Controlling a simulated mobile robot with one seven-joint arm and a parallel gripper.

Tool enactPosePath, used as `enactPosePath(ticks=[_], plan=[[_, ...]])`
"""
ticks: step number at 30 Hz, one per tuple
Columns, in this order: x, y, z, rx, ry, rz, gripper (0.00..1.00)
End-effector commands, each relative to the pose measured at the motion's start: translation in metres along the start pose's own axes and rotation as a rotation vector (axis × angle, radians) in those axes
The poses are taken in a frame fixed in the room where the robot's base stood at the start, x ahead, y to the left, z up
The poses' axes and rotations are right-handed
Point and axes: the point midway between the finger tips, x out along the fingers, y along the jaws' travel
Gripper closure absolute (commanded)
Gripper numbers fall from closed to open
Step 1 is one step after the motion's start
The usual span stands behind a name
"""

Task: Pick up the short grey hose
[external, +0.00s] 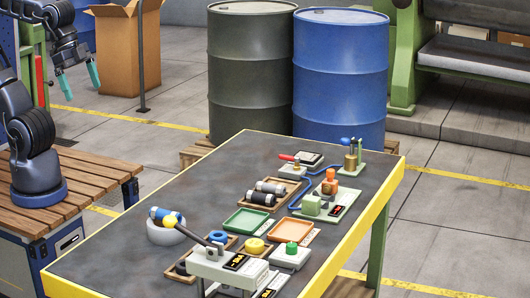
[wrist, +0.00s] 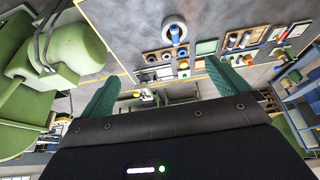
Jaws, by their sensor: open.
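Two short hose-like cylinders lie side by side in a shallow wooden tray (external: 251,206) on the table in the external view. The farther one looks grey (external: 271,187) and the nearer one darker, almost black (external: 258,198). I take the greyer one as the short grey hose; the wrist view shows these pieces too small to tell apart. My gripper (external: 78,79) has teal fingers, spread apart and empty. It hangs high at the upper left, well away from the table. Its fingers also show in the wrist view (wrist: 163,72), with nothing between them.
A white bowl (external: 166,234) with a blue piece stands left of the trays. A green tray (external: 246,222), an orange tray (external: 283,231) and a grey-white device (external: 232,267) crowd the front. Blue tubing (external: 302,193) lies behind. The table's left part is clear.

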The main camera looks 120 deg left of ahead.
Motion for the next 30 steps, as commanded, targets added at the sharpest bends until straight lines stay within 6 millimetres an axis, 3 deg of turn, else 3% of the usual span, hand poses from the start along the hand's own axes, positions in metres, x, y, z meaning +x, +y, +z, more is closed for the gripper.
enactPosePath(ticks=[5, 17, 30], plan=[[0.001, -0.005, -0.02, -0.056, -0.027, 0.002, 0.0], [0.019, -0.043, -0.111, -0.33, -0.144, 0.013, 0.0], [0.072, -0.114, -0.2, -0.641, -0.267, 0.017, 0.0]])
